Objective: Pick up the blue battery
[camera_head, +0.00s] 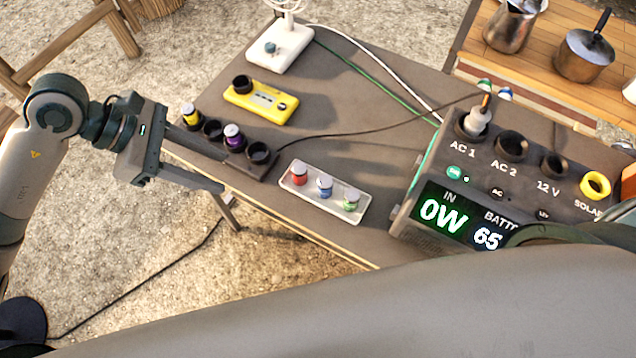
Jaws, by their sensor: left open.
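The blue battery (324,187) stands upright in the middle of a small white tray (336,208) near the table's front edge. My left gripper (212,168) is open and empty. It is to the left of the tray, by the front edge of the black battery holder, apart from the blue battery. My right gripper does not show.
The black holder (270,172) has a yellow battery (190,116), a purple battery (234,138) and two empty wells. A yellow device (261,101) and white lamp base (280,50) stand behind. A power station (437,240) stands right. Cables cross the table.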

